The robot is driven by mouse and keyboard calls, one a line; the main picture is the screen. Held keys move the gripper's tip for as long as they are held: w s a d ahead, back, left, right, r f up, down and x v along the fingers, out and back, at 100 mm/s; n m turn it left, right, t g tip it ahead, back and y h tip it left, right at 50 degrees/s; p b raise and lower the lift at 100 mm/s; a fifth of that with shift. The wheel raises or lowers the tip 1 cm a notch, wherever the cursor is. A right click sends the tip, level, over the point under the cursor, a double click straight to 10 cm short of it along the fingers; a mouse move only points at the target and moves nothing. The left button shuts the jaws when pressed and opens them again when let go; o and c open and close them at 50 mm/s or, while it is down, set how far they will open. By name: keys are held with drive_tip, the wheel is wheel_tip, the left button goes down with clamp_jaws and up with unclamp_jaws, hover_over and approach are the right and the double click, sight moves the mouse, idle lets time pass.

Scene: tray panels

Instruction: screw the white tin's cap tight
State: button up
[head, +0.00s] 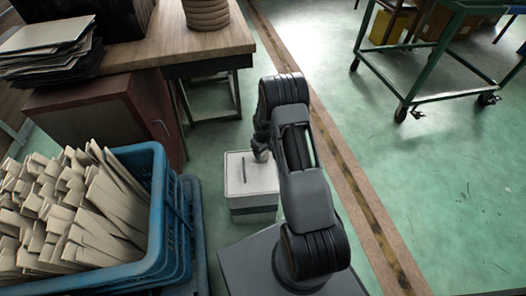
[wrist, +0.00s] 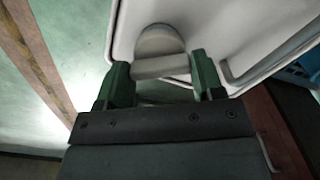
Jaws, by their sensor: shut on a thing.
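The white tin (head: 246,180) stands on the green floor, a pale box shape with a dark band low on its side and a dark handle on top. Its top also fills the upper part of the wrist view (wrist: 210,25). My gripper (head: 262,153) is over the tin's right part, and in the head view the cap is hidden there. In the wrist view my gripper's green fingers (wrist: 162,74) stand on both sides of the pale cap (wrist: 158,42), shut on its raised bar. The cap sits at the tin's top; its thread is hidden.
A blue crate (head: 157,220) full of pale flat pieces stands left of the tin. A wooden table (head: 170,42) and a dark red cabinet (head: 95,118) are behind. A green trolley (head: 440,50) stands far right. The floor on the right is clear.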

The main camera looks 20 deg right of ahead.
drive_tip(key=shift+c, duration=1.2)
drive_tip(key=shift+m, duration=0.3)
drive_tip(key=m, duration=1.1)
drive_tip(key=shift+d+m, duration=0.1)
drive_tip(key=shift+m, duration=0.3)
drive_tip(key=m, duration=0.6)
drive_tip(key=shift+p, duration=0.3)
drive_tip(key=m, duration=0.6)
drive_tip(key=shift+m, duration=0.4)
